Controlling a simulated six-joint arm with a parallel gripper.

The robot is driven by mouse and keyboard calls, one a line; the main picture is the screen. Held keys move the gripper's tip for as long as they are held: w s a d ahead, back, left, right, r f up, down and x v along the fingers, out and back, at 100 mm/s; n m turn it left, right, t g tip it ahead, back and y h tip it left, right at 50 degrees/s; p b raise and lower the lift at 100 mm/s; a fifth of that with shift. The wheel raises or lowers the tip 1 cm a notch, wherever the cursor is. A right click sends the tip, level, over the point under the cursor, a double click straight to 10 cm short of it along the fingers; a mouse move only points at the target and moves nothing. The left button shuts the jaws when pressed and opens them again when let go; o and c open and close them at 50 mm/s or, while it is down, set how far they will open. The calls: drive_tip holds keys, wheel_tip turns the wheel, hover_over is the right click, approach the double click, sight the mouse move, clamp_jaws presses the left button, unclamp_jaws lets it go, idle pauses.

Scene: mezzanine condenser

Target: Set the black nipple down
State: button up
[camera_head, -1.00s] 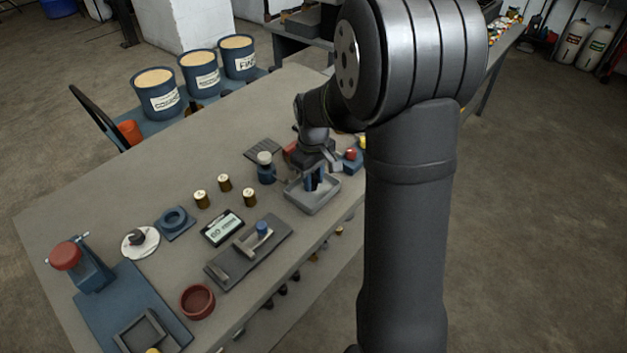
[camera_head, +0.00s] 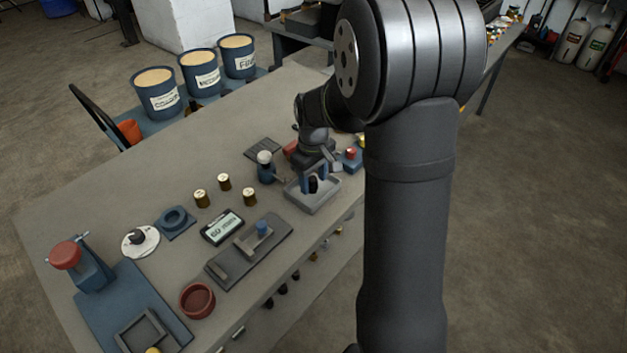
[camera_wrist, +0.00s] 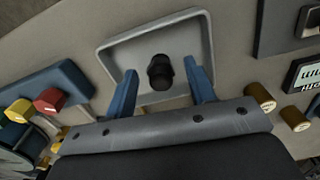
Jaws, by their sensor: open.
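The black nipple (camera_wrist: 160,72) stands in a shallow grey tray (camera_wrist: 113,62). In the wrist view it lies between the two blue fingers of my gripper (camera_wrist: 163,92), with a clear gap on each side. My gripper is open and does not touch it in that view. In the head view my gripper (camera_head: 314,180) is over the grey tray (camera_head: 325,203), and the dark nipple (camera_head: 313,185) shows between the blue fingers.
Left of the tray stand a blue post with a pale knob (camera_head: 265,168) and several brass cylinders (camera_head: 249,196). A display (camera_head: 222,228) and a fixture plate (camera_head: 225,266) are nearer. A blue block with coloured knobs (camera_wrist: 58,92) sits beside the tray.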

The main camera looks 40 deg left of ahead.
sight(314, 179)
wheel_tip(314, 179, up, 11)
idle(0.3)
wheel_tip(314, 179, down, 12)
drive_tip(key=shift+r, duration=1.95)
drive_tip(key=shift+f, duration=0.1)
